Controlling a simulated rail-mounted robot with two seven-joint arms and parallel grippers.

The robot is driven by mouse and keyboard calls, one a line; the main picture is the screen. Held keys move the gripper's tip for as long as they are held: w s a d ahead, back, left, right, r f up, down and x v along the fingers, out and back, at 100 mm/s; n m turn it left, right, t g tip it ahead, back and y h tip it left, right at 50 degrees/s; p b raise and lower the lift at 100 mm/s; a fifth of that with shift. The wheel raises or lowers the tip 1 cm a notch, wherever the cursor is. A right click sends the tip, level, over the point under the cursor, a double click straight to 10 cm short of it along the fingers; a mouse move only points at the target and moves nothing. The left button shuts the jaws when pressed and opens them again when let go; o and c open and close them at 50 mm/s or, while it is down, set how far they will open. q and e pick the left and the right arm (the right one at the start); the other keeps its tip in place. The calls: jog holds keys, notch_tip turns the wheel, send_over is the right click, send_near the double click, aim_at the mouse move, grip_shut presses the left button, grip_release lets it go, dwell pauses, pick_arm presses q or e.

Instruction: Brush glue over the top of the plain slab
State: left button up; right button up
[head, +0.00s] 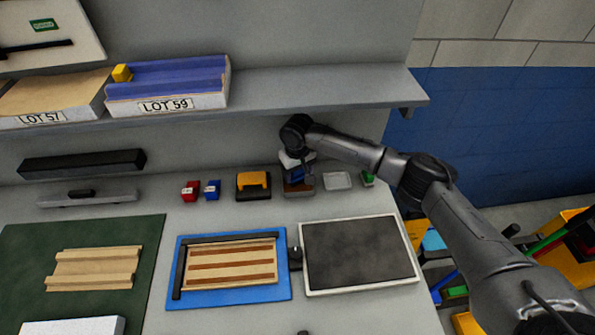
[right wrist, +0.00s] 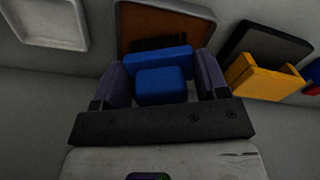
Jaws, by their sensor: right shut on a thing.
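My right gripper (head: 298,170) is at the back of the bench, shut on a blue brush (right wrist: 163,70). The brush's dark bristles are over or in a brown-floored tray (right wrist: 135,22); I cannot tell whether they touch it. In the head view the gripper partly hides this tray (head: 298,190). A pale wooden slab with brown stripes (head: 230,263) lies in a blue jig (head: 218,297) with a black corner fence. A ridged wooden slab (head: 95,268) and a cut-off white block (head: 73,327) are at the left. Which one is the plain slab is unclear. My left gripper is out of view.
A dark board with a white rim (head: 360,252) lies right of the jig. A yellow-handled block (head: 253,184), red (head: 190,191) and blue (head: 212,189) items and a white dish (head: 337,181) line the back. A shelf (head: 330,82) with lot boxes overhangs.

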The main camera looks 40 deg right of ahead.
jog(key=shift+f, duration=0.1)
dwell(0.4)
jog(key=shift+f, duration=0.4)
dwell(0.3)
dwell(0.4)
jog(key=shift+r+p, duration=0.75)
jog(key=shift+p, duration=0.25)
notch_tip(320, 180, up, 3)
jog(key=p, duration=0.4)
jog(key=shift+r, duration=0.2)
notch_tip(320, 180, up, 2)
jog(key=p, duration=0.3)
jog(key=shift+r, duration=0.1)
